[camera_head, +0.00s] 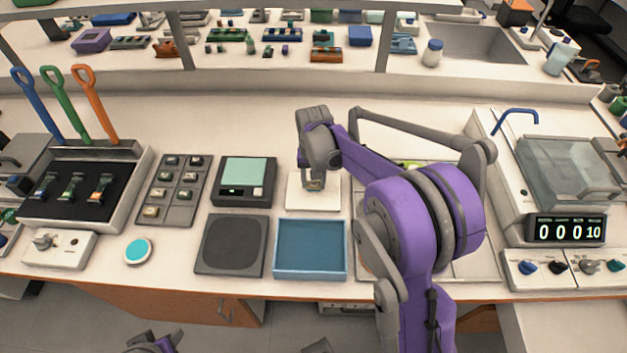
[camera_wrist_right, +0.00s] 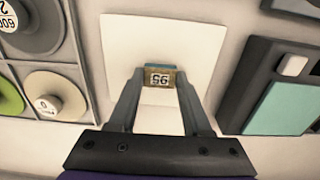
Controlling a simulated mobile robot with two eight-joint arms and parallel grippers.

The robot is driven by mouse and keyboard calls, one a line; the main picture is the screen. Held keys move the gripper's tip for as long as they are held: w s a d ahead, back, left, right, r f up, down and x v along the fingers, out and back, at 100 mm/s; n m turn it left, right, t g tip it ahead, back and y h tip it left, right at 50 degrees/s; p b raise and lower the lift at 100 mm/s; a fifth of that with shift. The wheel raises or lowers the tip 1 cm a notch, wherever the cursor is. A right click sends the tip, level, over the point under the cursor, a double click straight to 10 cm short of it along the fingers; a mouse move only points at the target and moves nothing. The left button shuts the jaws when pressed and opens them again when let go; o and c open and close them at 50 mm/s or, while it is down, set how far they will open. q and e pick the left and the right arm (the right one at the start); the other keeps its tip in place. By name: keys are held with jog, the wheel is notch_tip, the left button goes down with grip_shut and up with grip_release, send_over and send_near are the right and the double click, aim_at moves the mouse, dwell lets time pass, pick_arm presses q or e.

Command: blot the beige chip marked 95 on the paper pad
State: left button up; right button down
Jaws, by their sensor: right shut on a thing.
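The beige chip marked 95 (camera_wrist_right: 159,77) is between the fingertips of my right gripper (camera_wrist_right: 157,84). The gripper is shut on it, and the 95 label faces the wrist camera. The white paper pad (camera_wrist_right: 190,35) lies directly beneath the chip. In the head view my right gripper (camera_head: 314,183) is over the paper pad (camera_head: 313,202), with the chip barely visible at its tips. I cannot tell whether the chip touches the paper. At the bottom of the head view a purple and grey part of my left arm shows, but its fingertips do not.
A blue tray (camera_head: 310,274) stands in front of the pad. Left of it are a dark square plate (camera_head: 231,245), a device with a pale green top (camera_head: 245,181) and a grey rack of chips (camera_head: 174,222). My right arm hides much of the area right of the pad.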

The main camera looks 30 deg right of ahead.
jog(key=shift+f+b, duration=0.4)
jog(key=shift+f, duration=0.1)
dwell(0.6)
jog(key=shift+r, duration=0.1)
dwell(2.3)
jog(key=shift+r+p, duration=2.25)
jog(key=shift+r, duration=1.4)
